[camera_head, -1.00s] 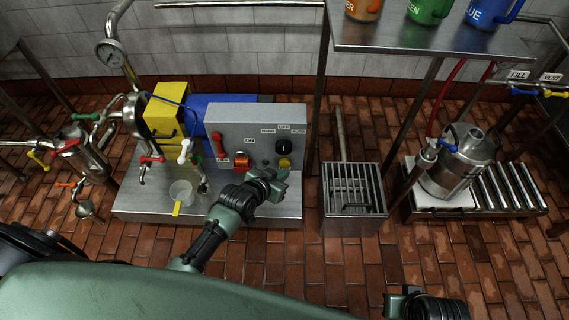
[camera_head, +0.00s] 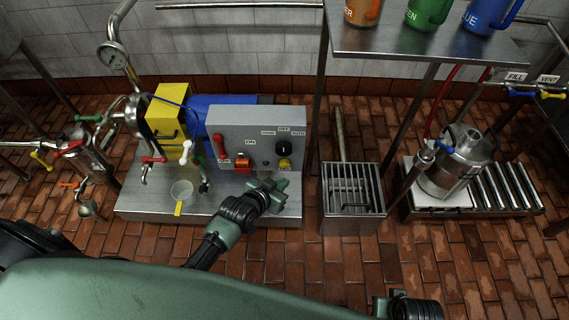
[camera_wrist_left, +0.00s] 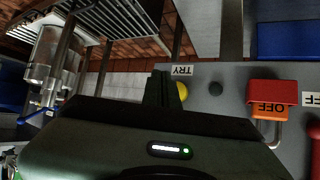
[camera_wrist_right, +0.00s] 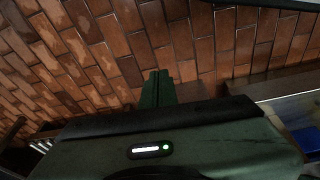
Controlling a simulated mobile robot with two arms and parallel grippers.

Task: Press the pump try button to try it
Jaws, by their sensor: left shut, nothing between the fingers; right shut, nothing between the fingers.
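The yellow pump try button (camera_head: 284,164) sits low on the right part of the grey control panel (camera_head: 232,122), below the black selector knob (camera_head: 283,148). In the left wrist view the yellow button (camera_wrist_left: 183,91) shows just right of my fingers, under the TRY label (camera_wrist_left: 182,71). My left gripper (camera_head: 281,186) is shut and empty, in front of and slightly below the button in the head view. A gap shows between them there; the exact distance is unclear. My right gripper (camera_wrist_right: 157,88) is shut and empty, over the brick floor, far from the panel.
A red switch (camera_head: 242,163) and a red lever (camera_head: 219,146) are left of the button. A floor grate (camera_head: 352,190) and a steel keg (camera_head: 452,168) stand to the right.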

